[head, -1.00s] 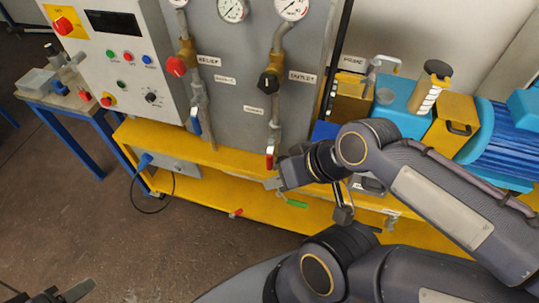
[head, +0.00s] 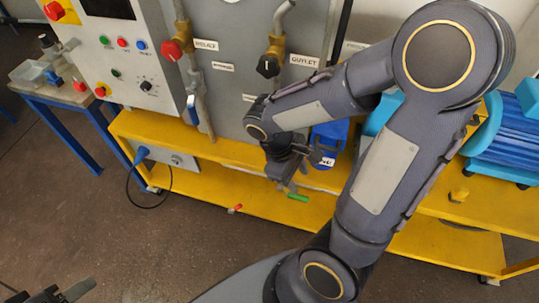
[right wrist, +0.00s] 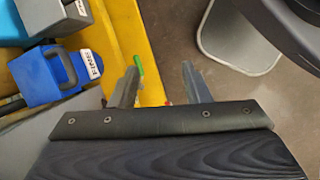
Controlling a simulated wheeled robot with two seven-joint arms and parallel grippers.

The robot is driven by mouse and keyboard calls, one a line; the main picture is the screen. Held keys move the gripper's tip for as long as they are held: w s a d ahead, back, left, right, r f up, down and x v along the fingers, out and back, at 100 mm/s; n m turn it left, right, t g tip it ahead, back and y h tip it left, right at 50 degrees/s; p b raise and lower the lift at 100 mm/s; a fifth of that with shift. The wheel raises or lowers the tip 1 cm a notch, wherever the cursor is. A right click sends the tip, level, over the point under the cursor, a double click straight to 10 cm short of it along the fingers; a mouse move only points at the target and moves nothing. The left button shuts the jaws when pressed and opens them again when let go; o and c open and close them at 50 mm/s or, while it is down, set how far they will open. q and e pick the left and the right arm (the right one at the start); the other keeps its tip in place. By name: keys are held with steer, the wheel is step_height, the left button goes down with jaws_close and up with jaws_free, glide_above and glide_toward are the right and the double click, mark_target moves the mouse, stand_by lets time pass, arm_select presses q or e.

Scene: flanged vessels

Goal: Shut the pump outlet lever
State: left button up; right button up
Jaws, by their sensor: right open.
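The outlet label (head: 304,61) is on the grey panel, beside a valve with a black knob (head: 268,66). The red lever below that valve is hidden behind my right arm. A green handle (head: 298,198) sits low at the yellow frame; it also shows in the right wrist view (right wrist: 139,64), just beyond the left finger. I cannot tell which handle is the pump outlet lever. My right gripper (head: 290,184) points down just above and left of the green handle. In the right wrist view its fingers (right wrist: 160,72) are apart with nothing held. My left gripper (head: 72,293) is partly visible at bottom left.
A red-knobbed valve (head: 171,49) and a blue lever (head: 192,109) are on the panel. A small red handle (head: 237,208) is low on the yellow frame (head: 190,205). A blue box (head: 330,140) stands close right of my right gripper. Floor in front is clear.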

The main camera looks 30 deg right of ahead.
steer(key=w+f+n+t+h+b, duration=0.6)
steer(key=w+f+n+t+h, duration=0.65)
steer(key=w+f+n, duration=0.55)
steer(key=shift+n+g, duration=0.3)
steer(key=shift+g, duration=0.15)
steer(key=x, duration=0.2)
steer(key=p+x, duration=0.1)
steer(key=x, duration=0.1)
steer(key=p+x, duration=0.1)
steer(key=x, duration=0.1)
steer(key=shift+s+d+r, duration=0.15)
steer(key=shift+d+r, duration=0.1)
steer(key=shift+d, duration=0.05)
jaws_close()
